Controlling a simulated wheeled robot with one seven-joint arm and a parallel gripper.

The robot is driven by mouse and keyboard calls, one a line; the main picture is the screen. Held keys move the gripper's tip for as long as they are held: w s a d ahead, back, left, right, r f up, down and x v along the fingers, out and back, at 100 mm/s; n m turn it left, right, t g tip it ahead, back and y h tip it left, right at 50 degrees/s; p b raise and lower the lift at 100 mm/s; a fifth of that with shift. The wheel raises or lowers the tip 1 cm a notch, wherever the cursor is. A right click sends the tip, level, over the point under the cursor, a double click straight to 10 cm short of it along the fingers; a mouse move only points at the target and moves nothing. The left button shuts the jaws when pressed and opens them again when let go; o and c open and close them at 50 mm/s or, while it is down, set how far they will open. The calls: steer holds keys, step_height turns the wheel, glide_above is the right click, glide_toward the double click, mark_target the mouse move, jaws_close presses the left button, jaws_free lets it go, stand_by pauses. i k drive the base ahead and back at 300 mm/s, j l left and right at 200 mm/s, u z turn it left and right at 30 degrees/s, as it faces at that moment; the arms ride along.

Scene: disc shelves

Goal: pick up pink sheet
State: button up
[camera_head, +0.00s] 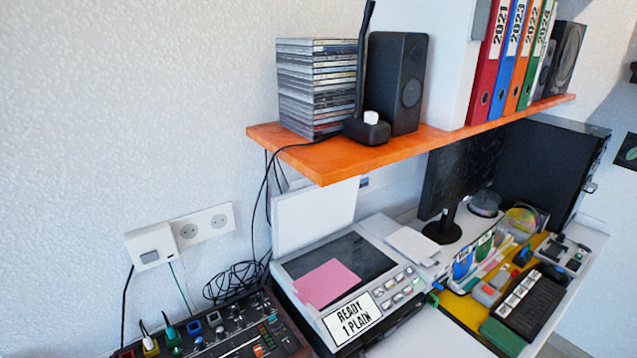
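The pink sheet (327,284) lies flat on the dark glass of a white copier (358,252). It overlaps the front left edge of the glass onto the white casing. The copier's white lid (313,217) stands raised behind the glass. A label on the copier's front reads "READY 1 PLAIN" (352,318). My gripper is not in view.
An orange shelf (335,158) juts out above the copier, bearing stacked disc cases (316,85), a black speaker (397,82) and binders (510,60). A knobbed panel (220,328) stands left of the copier. A monitor (460,175) and cluttered desk items are on the right.

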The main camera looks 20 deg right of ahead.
mark_target(320, 288)
steer(key=i+l+u, duration=0.2)
steer(key=l, duration=0.15)
steer(key=l+u, duration=0.25)
steer(key=l, duration=0.15)
steer(key=i+l+u, duration=0.2)
steer(key=l, duration=0.2)
steer(key=k, duration=0.1)
